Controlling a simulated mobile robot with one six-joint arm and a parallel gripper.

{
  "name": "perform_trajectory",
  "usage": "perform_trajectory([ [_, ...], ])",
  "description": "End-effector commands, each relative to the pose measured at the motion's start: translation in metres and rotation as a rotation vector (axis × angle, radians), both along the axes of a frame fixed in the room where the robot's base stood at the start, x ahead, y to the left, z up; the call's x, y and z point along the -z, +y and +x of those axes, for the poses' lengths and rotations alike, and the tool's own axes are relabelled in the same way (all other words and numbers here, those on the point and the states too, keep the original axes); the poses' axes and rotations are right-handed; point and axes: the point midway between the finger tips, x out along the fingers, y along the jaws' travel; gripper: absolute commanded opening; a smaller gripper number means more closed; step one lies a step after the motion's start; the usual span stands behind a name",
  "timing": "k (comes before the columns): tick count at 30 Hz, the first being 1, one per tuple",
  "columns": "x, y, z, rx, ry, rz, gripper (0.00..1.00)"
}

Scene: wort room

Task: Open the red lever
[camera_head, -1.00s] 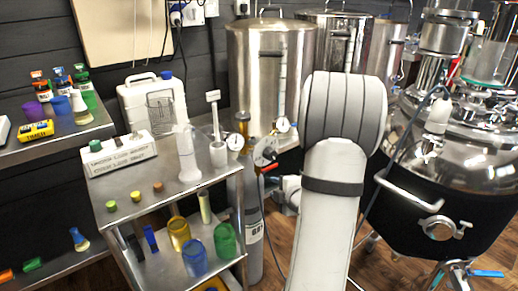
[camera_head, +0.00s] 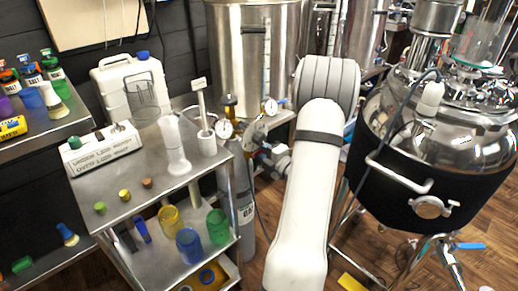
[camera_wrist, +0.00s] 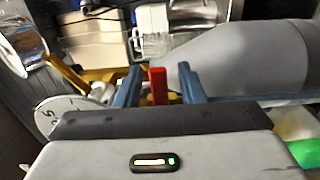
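The red lever (camera_wrist: 158,86) stands in the middle of the wrist view, in front of brass-yellow fittings. My gripper (camera_wrist: 160,68) is open, with one blue-grey finger on each side of the lever. Gaps show between the lever and both fingers, and no contact can be made out. In the head view, my gripper's end is small and partly hidden by my arm, near the gauges (camera_head: 270,107) at the top of a grey gas cylinder (camera_head: 243,195). The lever cannot be made out clearly there.
A steel cart (camera_head: 90,190) with jars, stoppers and a white cylinder stands left of my arm. A large steel kettle (camera_head: 430,150) with a black jacket stands right. A round gauge (camera_wrist: 75,115) sits close to my gripper's left side. Wooden floor shows between cart and kettle.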

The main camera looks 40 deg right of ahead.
Motion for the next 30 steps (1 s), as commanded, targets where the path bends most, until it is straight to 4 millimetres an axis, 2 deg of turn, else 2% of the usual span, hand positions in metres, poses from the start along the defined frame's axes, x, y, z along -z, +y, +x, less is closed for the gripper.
perform_trajectory([
  [3,0.0001,0.0006,0.007,0.0,0.0,0.0,0.35],
  [11,0.0,0.0002,0.0078,0.002,0.001,0.001,0.35],
  [24,-0.0001,-0.0005,0.0072,0.003,0.001,0.001,0.0],
  [30,0.0001,-0.0037,0.0055,0.009,0.001,0.003,0.0],
])
